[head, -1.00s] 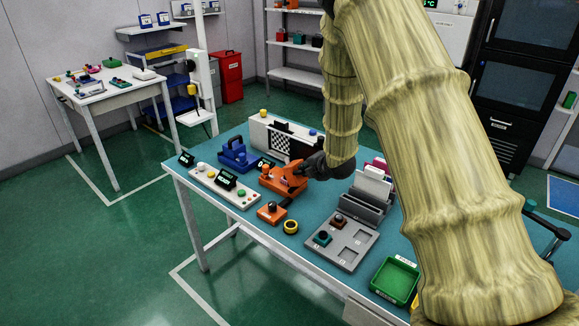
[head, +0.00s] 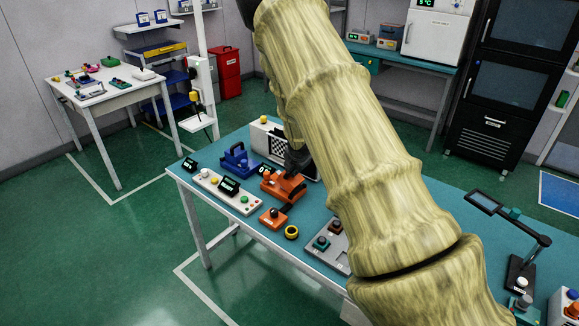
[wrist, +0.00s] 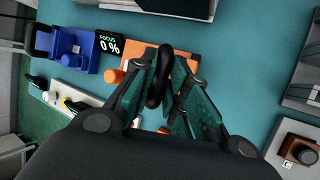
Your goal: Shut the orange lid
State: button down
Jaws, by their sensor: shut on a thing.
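The orange device with the orange lid (head: 283,189) stands near the middle of the table. My gripper (head: 296,166) is directly above it and partly hides it, coming down from behind my arm. In the wrist view my gripper (wrist: 172,66) is closed around a black, loop-like handle (wrist: 156,84). Orange surfaces of the device (wrist: 188,60) show behind the fingers. The fingers hide most of the lid, so I cannot tell how far it stands open.
A blue device (head: 238,160) and a white button panel (head: 228,192) are at left. A small orange button box (head: 273,217) and a yellow ring (head: 291,232) lie in front. My arm covers much of the table's right side. A checkered board (head: 278,145) stands behind.

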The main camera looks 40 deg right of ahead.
jog(key=shift+w+a+f+p, duration=0.1)
jog(key=shift+w+a+f, duration=0.1)
jog(key=shift+w, duration=0.55)
jog(key=shift+w+a+f+p, duration=0.1)
jog(key=shift+w+a+f, duration=0.05)
jog(key=shift+w, duration=0.6)
jog(key=shift+w+a+f+p, duration=0.1)
jog(key=shift+w+a+f, duration=0.1)
jog(key=shift+w, duration=0.55)
jog(key=c, duration=1.4)
grip_release()
jog(key=shift+s+a+r, duration=0.15)
jog(key=shift+s+r, duration=0.2)
jog(key=shift+r, duration=0.05)
jog(key=v, duration=1)
jog(key=shift+s+a+r, duration=0.15)
jog(key=shift+s+r, duration=0.1)
jog(key=shift+r, duration=0.05)
jog(key=shift+r, duration=0.1)
